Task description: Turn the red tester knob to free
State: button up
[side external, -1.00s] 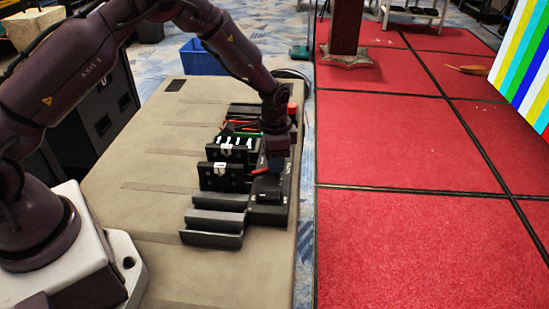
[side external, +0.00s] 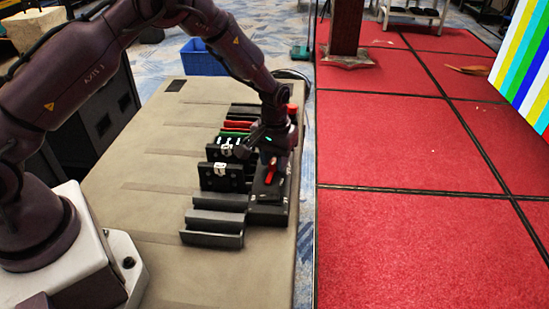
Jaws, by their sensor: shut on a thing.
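The red tester knob (side external: 270,177) shows as a small red lever on top of a black tester box (side external: 268,209) at the right edge of the table. It points roughly along the box's length, towards the front of the picture. My gripper (side external: 271,161) reaches down from above and is shut on the knob. The fingers and wrist hide the knob's upper part and the box's far part. Any marking for the free position is too small to read.
Black holders with white labels (side external: 221,170) and grey channel-shaped racks (side external: 211,239) stand just left of the tester. Several coloured strips (side external: 236,127) lie behind them. A red cylinder (side external: 292,109) stands behind my wrist. The tan tabletop (side external: 150,205) is clear on the left.

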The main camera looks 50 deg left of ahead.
aim_at(274, 161)
jog(key=shift+r+n, duration=0.1)
jog(key=shift+n, duration=1)
jog(key=o, duration=0.9)
notch_tip(274, 161, up, 13)
jog(key=shift+f, duration=0.1)
